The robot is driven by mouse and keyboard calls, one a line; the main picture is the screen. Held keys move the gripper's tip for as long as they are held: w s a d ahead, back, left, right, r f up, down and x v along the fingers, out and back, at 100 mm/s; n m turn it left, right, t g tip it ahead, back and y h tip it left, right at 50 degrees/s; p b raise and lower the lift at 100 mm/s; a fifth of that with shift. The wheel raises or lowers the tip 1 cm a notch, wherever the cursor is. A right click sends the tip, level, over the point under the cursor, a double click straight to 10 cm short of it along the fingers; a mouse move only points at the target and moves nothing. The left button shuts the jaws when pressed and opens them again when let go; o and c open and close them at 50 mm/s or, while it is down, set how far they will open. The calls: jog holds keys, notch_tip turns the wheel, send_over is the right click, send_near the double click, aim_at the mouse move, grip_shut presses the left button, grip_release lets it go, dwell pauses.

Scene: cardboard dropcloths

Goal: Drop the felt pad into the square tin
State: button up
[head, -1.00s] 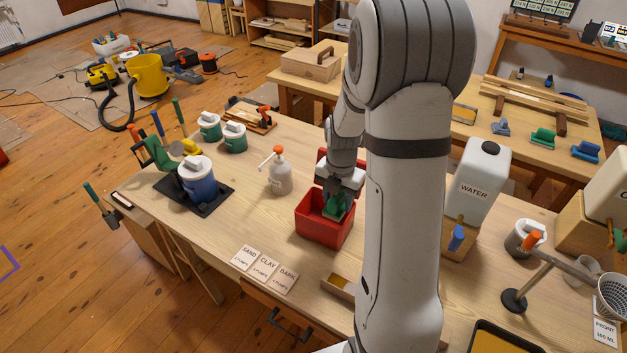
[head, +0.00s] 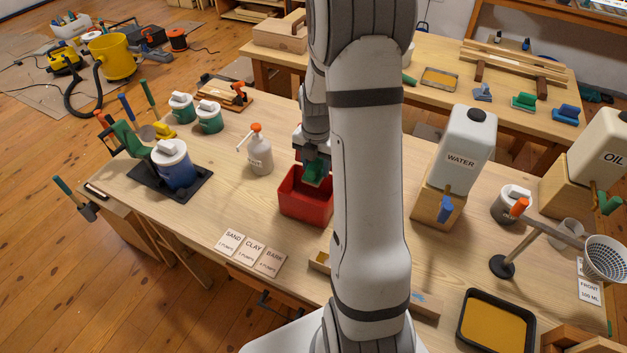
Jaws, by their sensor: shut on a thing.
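My gripper (head: 316,166) points down over a red, square, open-topped box (head: 305,208) on the near workbench. It is shut on a green pad-like thing (head: 314,179), which shows at the box's opening. I cannot tell whether this is the felt pad, or whether it touches the box. The red box looks most like the square tin, but no label shows. Its floor and right side are partly hidden by the green thing and my arm.
Labelled cards (head: 254,250) lie in front. A water tank (head: 466,150) and a black tray (head: 466,318) are at right. Green (head: 523,101) and blue (head: 566,115) handled blocks sit on the back table. Bench between box and cards is clear.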

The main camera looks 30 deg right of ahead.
jog(key=o, duration=1.2)
notch_tip(320, 180, up, 8)
jog(key=shift+f+b, duration=0.25)
jog(key=shift+b, duration=0.1)
jog(key=shift+r, duration=0.1)
